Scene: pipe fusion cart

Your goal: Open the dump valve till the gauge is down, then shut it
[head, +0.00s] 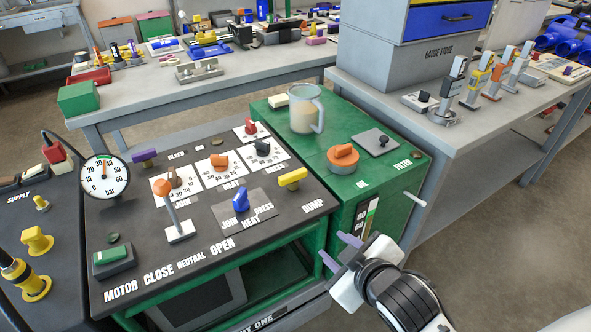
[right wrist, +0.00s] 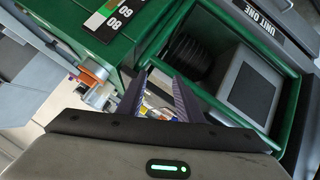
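The dump valve is a yellow handle (head: 292,178) on the right edge of the dark control panel, above the word DUMP. It lies slanted across its mount. The round white gauge (head: 105,176) stands at the panel's left edge, its orange needle pointing nearly straight up, near the middle of the scale. My right gripper (head: 340,251) is in front of the cart, below and right of the dump valve and apart from it. Its purple fingers are spread with nothing between them; they also show in the right wrist view (right wrist: 160,90). My left gripper is not in view.
Near the valve are a blue knob (head: 241,200) and a tall orange-tipped lever (head: 165,193). A green tank unit (head: 395,180) to the right carries a clear jug (head: 305,112), an orange cap (head: 343,156) and a protruding white rod (head: 414,199). Floor right of my gripper is clear.

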